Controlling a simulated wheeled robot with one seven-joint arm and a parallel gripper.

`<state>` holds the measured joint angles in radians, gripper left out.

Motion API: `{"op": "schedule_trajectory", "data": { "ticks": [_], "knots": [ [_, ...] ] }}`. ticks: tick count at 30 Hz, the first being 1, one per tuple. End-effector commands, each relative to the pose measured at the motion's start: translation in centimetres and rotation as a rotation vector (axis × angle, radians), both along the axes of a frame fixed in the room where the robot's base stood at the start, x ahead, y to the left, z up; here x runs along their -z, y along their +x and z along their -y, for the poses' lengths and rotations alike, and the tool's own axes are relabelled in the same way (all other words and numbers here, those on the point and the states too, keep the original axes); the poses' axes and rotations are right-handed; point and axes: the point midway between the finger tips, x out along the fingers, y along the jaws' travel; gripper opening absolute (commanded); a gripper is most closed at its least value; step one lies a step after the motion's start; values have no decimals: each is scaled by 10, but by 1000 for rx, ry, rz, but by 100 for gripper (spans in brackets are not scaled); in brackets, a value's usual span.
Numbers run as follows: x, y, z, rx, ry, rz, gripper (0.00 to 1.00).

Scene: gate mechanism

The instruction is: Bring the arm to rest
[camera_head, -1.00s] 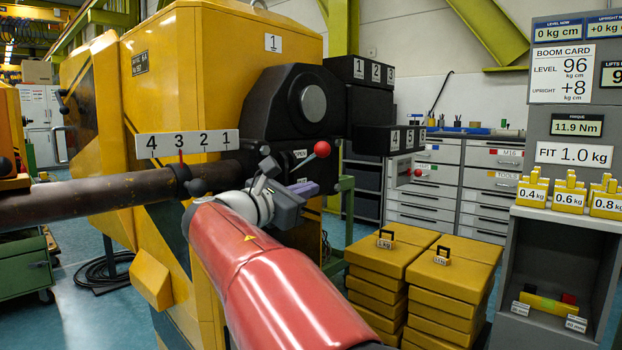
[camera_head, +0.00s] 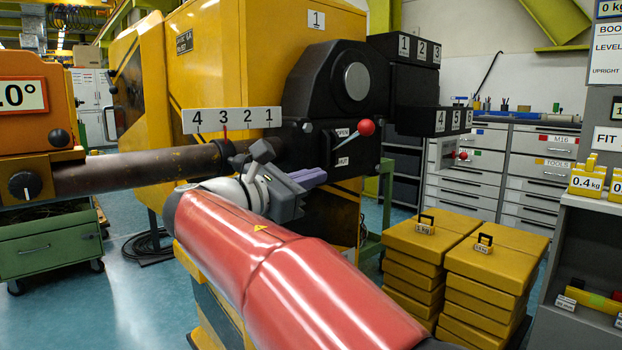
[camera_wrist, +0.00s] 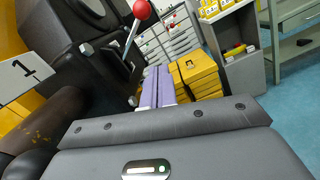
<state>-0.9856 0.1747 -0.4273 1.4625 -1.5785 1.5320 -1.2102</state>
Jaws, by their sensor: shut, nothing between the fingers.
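My gripper (camera_head: 308,178) is at the end of my red arm, in front of the yellow machine (camera_head: 240,70). Its purple-grey fingers (camera_wrist: 156,88) are together with nothing between them. In the head view they point right, below the lever with the red ball (camera_head: 365,127) on the black gearbox housing (camera_head: 330,85). In the wrist view the red ball (camera_wrist: 142,9) is above the fingertips. The dark boom (camera_head: 130,172) runs left from the housing, behind my wrist. Whether my wrist touches the boom I cannot tell.
A number strip (camera_head: 232,120) marked 4 to 1 stands above the boom. Stacked yellow weights (camera_head: 430,245) stand on the right. A grey weight shelf (camera_head: 575,235) is at the right edge. Open blue floor (camera_head: 140,300) shows at lower left.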

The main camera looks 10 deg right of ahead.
Motion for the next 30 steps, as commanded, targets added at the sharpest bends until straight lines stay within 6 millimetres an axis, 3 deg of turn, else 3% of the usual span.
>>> {"op": "schedule_trajectory", "data": {
  "ticks": [4,8,12,15,18,22,25,30],
  "knots": [
    [11,-1,18,5,65,-8,0],
    [52,-12,71,28,303,-20,0],
    [126,-59,131,117,756,34,0],
    [179,-111,148,239,1119,141,0],
    [224,-166,143,405,1457,298,0],
    [265,-219,122,638,1800,538,0],
    [286,-244,107,789,1968,699,0],
    [302,-259,94,925,2095,849,0]
  ]
}}
